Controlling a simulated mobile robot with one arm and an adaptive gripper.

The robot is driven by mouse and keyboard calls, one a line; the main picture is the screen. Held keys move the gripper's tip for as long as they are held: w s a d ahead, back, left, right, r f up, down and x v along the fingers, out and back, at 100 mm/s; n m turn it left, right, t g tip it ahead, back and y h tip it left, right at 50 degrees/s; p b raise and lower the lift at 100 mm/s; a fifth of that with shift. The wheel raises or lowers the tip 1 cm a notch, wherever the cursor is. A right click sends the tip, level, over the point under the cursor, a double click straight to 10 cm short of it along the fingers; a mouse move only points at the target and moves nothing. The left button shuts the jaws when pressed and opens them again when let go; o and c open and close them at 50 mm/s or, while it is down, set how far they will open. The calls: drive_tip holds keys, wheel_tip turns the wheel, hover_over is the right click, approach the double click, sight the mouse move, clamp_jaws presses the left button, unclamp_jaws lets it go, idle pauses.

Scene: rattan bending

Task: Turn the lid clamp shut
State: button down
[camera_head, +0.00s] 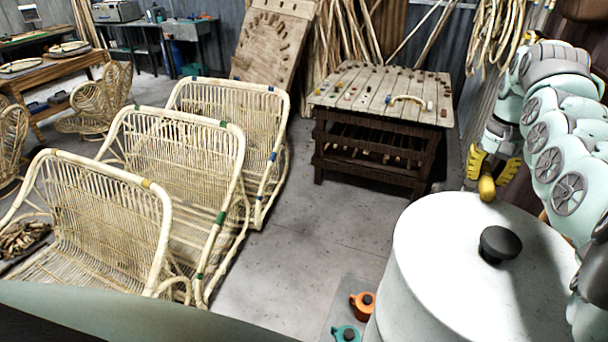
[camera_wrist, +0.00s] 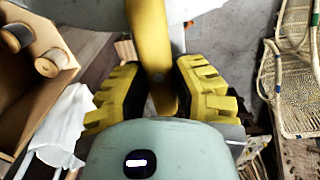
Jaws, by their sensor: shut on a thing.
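A large white drum with a flat lid (camera_head: 450,255) stands at the lower right of the head view; the lid has a black knob (camera_head: 500,244). The yellow lid clamp (camera_head: 487,188) is at the lid's far rim. My gripper (camera_head: 491,170) reaches down to it from behind the drum, its yellow-padded fingers around the clamp. In the wrist view the clamp's yellow handle (camera_wrist: 152,42) runs down between the two finger pads of my gripper (camera_wrist: 160,95). The pads partly hide the handle's lower end. The clamp's seat on the rim is hard to make out.
Several rattan chair frames (camera_head: 180,155) stand at the left. A wooden peg table (camera_head: 385,95) is behind the drum. Orange and teal pots (camera_head: 362,303) sit on the floor beside the drum. In the wrist view, a box with spools (camera_wrist: 45,65) lies at the left.

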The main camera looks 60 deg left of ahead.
sight(487, 173)
drive_tip(key=c, duration=0.7)
unclamp_jaws()
drive_tip(key=shift+c, duration=0.2)
wheel_tip(487, 173, up, 12)
idle(0.4)
